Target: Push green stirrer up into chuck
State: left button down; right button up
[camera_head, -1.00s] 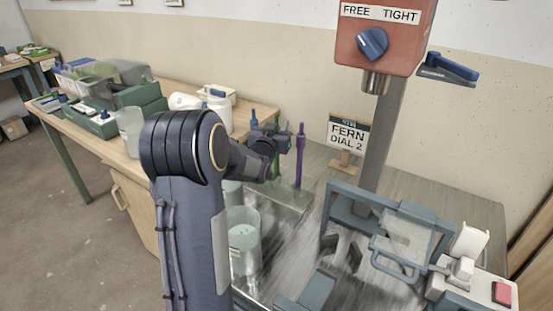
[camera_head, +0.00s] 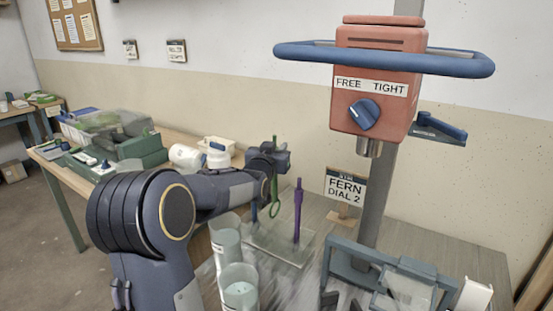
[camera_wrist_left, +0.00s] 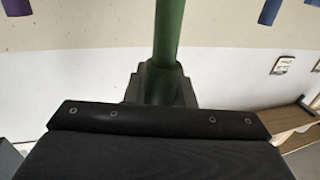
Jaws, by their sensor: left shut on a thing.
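My left gripper (camera_head: 268,160) is shut on the green stirrer (camera_head: 274,190), which hangs upright with its ring end down and a short length of rod above the jaws. In the left wrist view the green rod (camera_wrist_left: 169,35) runs up from between the fingers. The metal chuck (camera_head: 370,148) sticks down from the red mixer head (camera_head: 375,75); its opening is empty. The stirrer is left of the chuck and lower, apart from it. Two dark pieces at the bottom edge may be my right gripper's fingers (camera_head: 342,301); I cannot tell.
A purple stirrer (camera_head: 298,210) stands in a clear rack (camera_head: 285,245), with a blue one beside it. Clear buckets (camera_head: 238,287) stand in front. A blue dial (camera_head: 363,115) and a blue ring handle (camera_head: 290,55) are on the mixer. A FERN DIAL 2 sign (camera_head: 346,188) stands behind.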

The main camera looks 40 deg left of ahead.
pick_arm(q)
notch_tip(320, 180, up, 8)
jog(key=p, duration=0.4)
jog(key=shift+f, duration=0.15)
dwell(0.5)
